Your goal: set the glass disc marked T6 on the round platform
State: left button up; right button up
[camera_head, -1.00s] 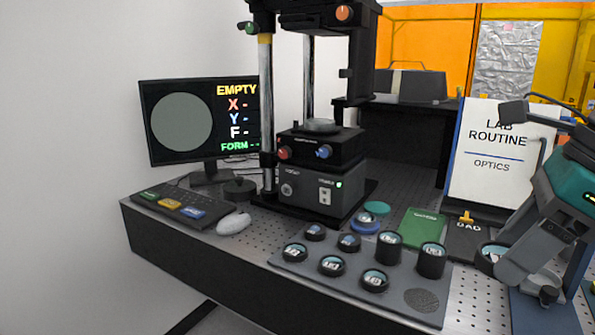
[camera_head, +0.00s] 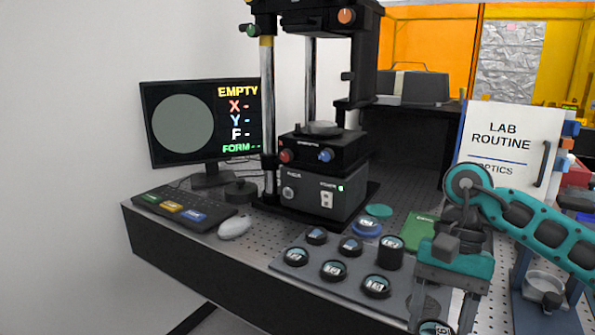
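The round platform (camera_head: 320,128) is a bare grey plate on top of the black interferometer stage. My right gripper (camera_head: 440,318) points down over the front right of the grey tray, low in the picture. A dark-rimmed glass disc (camera_head: 432,327) sits between its fingertips and appears gripped; the bottom edge of the picture cuts it off, and its mark is not legible. Several similar discs stand in the tray (camera_head: 315,285), their marks too small to read surely, so I cannot tell which is T6. My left gripper is not in view.
The monitor (camera_head: 205,120) reads EMPTY. A mouse (camera_head: 235,228) and a keypad (camera_head: 175,208) lie at left. A white LAB ROUTINE sign (camera_head: 508,145) stands behind my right arm.

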jog(key=f+n, duration=0.1)
jog(key=n, duration=0.1)
jog(key=f+n+h, duration=0.1)
jog(key=f+n, duration=0.1)
jog(key=f+n+h, duration=0.1)
jog(key=n, duration=0.1)
jog(key=shift+a+f, duration=0.3)
jog(key=shift+a, duration=0.05)
jog(key=shift+s, duration=0.1)
